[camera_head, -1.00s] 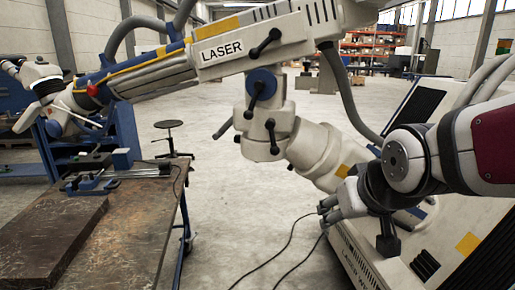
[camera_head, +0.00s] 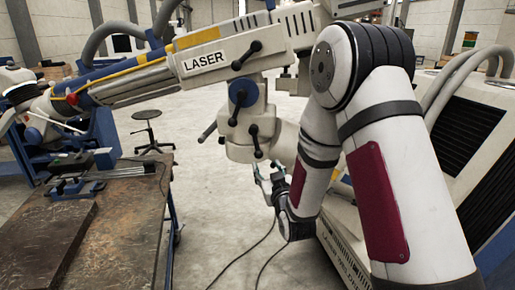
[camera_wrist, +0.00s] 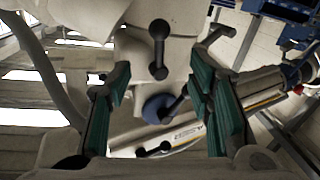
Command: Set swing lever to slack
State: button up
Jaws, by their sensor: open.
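One lever hangs on the lower joint (camera_head: 256,141), one is on a blue disc (camera_head: 237,97), one sticks out left (camera_head: 207,132), and one is on the upper beam (camera_head: 246,56). My gripper (camera_head: 266,178) is open and empty, below the lower joint. In the wrist view the teal-padded fingers (camera_wrist: 160,90) are spread. The lower lever (camera_wrist: 158,48) appears between and above them, apparently untouched. The blue disc (camera_wrist: 158,107) shows behind the gap.
A worn workbench (camera_head: 130,215) stands at the left, with a blue-and-grey fixture (camera_head: 75,180) on it. A stool (camera_head: 147,130) stands behind. A large pale machine cabinet (camera_head: 470,130) is at the right. Dark cables (camera_head: 245,250) lie on the open floor.

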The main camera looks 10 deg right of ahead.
aim_at(258, 150)
jog(key=w, duration=1.3)
jog(key=shift+w, duration=0.35)
grip_shut()
